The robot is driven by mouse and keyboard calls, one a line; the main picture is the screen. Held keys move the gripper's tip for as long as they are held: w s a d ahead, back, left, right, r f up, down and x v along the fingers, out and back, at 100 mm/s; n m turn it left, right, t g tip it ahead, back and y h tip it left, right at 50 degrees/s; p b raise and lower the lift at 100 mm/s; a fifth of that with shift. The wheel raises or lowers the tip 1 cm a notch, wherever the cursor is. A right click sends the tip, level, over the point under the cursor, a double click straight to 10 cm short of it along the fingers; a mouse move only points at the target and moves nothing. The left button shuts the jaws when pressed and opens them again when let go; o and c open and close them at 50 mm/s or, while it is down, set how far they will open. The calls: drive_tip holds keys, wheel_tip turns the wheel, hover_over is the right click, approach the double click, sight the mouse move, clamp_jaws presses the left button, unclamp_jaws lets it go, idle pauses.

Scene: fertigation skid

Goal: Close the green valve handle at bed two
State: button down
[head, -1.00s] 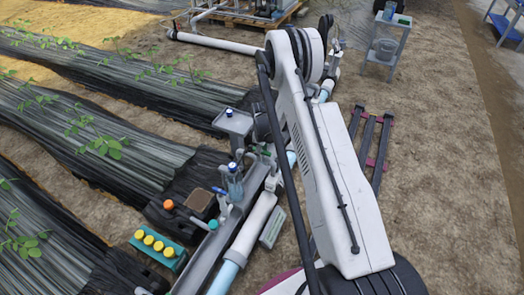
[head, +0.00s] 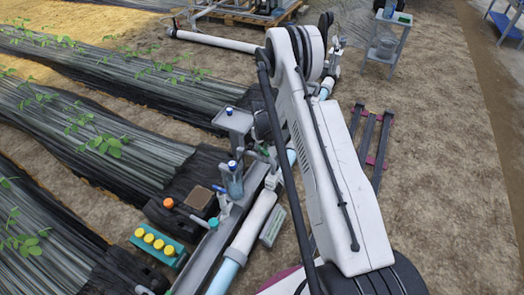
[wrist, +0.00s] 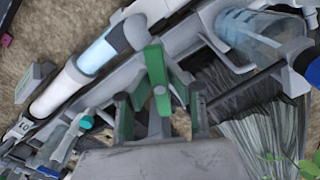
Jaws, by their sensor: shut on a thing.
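The green valve handle (wrist: 156,78) stands up in the middle of the wrist view, in front of the grey rail and the white-and-blue pipe. My gripper (wrist: 160,112) is shut on it, with a finger on each side and the grey palm at the bottom edge. More green shows beside the fingers; I cannot tell whether it belongs to the handle or to the fingers. In the head view my white arm hides most of the gripper and the handle. The valve body is mostly hidden, so how far the handle is turned is unclear.
A green block with yellow caps (head: 158,243) lies left of the pipe (head: 246,237). Dark slats (head: 371,145) lie on the soil at right, where the ground is mostly clear.

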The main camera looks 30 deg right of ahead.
drive_tip(key=m, duration=0.7)
drive_tip(key=shift+m, duration=0.3)
drive_tip(key=m, duration=0.6)
drive_tip(key=shift+m, duration=0.3)
drive_tip(key=c, duration=1.5)
unclamp_jaws()
drive_tip(key=shift+r, duration=0.1)
wheel_tip(320, 180, up, 10)
drive_tip(key=p, duration=0.3)
